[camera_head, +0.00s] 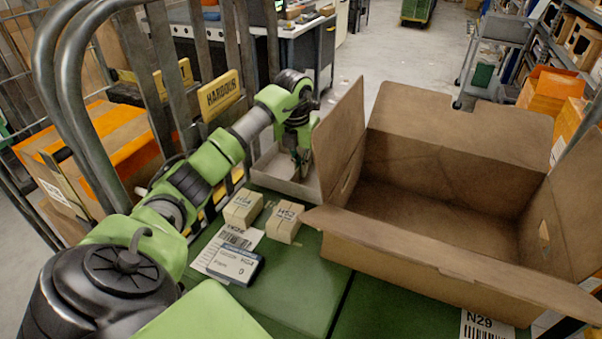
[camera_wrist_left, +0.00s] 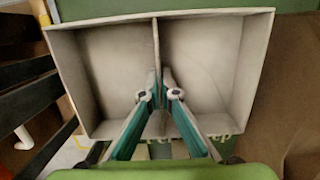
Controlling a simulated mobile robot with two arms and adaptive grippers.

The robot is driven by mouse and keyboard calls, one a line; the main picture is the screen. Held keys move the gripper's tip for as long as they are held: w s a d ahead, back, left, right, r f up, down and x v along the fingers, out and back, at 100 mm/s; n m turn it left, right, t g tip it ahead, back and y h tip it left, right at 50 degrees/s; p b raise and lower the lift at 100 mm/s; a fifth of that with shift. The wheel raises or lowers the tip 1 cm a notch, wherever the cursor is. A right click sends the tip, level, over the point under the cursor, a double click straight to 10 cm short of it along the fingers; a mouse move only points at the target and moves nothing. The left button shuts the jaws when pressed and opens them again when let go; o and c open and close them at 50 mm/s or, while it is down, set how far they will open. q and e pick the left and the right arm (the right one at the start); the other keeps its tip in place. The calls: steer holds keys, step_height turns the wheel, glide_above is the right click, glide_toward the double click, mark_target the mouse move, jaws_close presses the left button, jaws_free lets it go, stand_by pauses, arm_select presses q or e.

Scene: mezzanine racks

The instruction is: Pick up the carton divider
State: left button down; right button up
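The carton divider is a grey, open tray-like piece (camera_head: 272,183) with a middle wall between two compartments. In the head view it lies at the far edge of the green surface, left of the big carton, partly hidden by my left arm. In the left wrist view the carton divider (camera_wrist_left: 247,60) fills most of the picture. My left gripper (camera_head: 302,172) reaches down into it. In the left wrist view the fingertips of my left gripper (camera_wrist_left: 159,76) are close together on both sides of the middle wall, pinching it. My right gripper is not in view.
A large open cardboard carton (camera_head: 420,260) stands right of the divider, flaps up. Two small boxes (camera_head: 243,208) (camera_head: 285,222), a label and a small display unit (camera_head: 235,264) lie on the green surface (camera_head: 290,290). A metal roll cage (camera_head: 165,60) stands at left.

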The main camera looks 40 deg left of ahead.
arm_select(q)
steer(key=shift+r, duration=0.1)
step_height(320, 180, up, 9)
steer(key=shift+r+b, duration=0.1)
steer(key=shift+b, duration=0.45)
steer(key=shift+r, duration=0.35)
